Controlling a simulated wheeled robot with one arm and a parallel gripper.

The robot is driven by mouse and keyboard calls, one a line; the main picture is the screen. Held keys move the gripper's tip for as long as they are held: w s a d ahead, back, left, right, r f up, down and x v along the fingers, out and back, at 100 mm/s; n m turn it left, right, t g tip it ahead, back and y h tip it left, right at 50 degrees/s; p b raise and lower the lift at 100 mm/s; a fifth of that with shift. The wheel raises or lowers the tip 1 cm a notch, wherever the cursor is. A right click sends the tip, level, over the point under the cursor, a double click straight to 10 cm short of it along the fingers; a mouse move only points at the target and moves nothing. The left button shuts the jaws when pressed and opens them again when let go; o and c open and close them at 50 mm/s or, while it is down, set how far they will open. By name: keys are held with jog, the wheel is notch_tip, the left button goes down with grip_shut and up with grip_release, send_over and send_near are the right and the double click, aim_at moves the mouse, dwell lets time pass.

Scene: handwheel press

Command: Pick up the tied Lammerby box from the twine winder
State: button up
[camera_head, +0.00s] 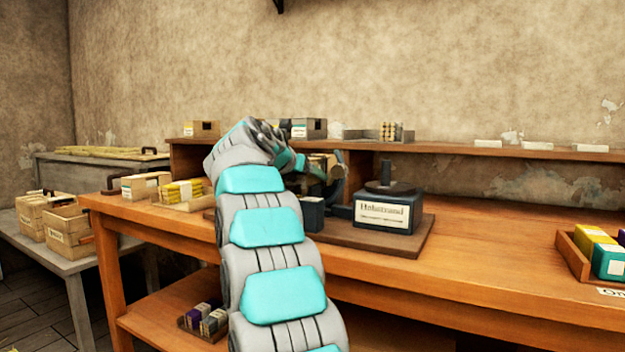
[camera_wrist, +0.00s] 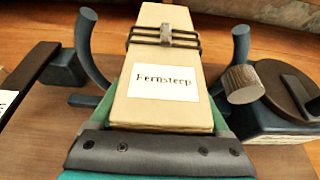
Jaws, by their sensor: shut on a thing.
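A tan box (camera_wrist: 163,75) fills the middle of the wrist view. Its white label reads "Fernsteep", not Lammerby, and dark twine is tied around its far part with a knot on top. My gripper (camera_wrist: 168,108) is shut on this box, with green fingers along its two sides. The twine winder's blue-grey curved arms (camera_wrist: 88,48) stand on both sides of the box. In the head view the winder (camera_head: 338,180) is on the bench, partly hidden by my arm, and the box (camera_head: 322,162) shows at it. I cannot tell whether the box still rests on the winder.
A dark block with a "Hohstmund"-like label (camera_head: 385,213) stands right of the winder on the same board. Small cartons (camera_head: 145,185) and a yellow-filled tray (camera_head: 183,195) are at left. A tray of coloured boxes (camera_head: 570,256) is at right. The bench between is clear.

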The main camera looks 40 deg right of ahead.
jog(key=shift+c, duration=0.6)
jog(key=shift+r, duration=0.2)
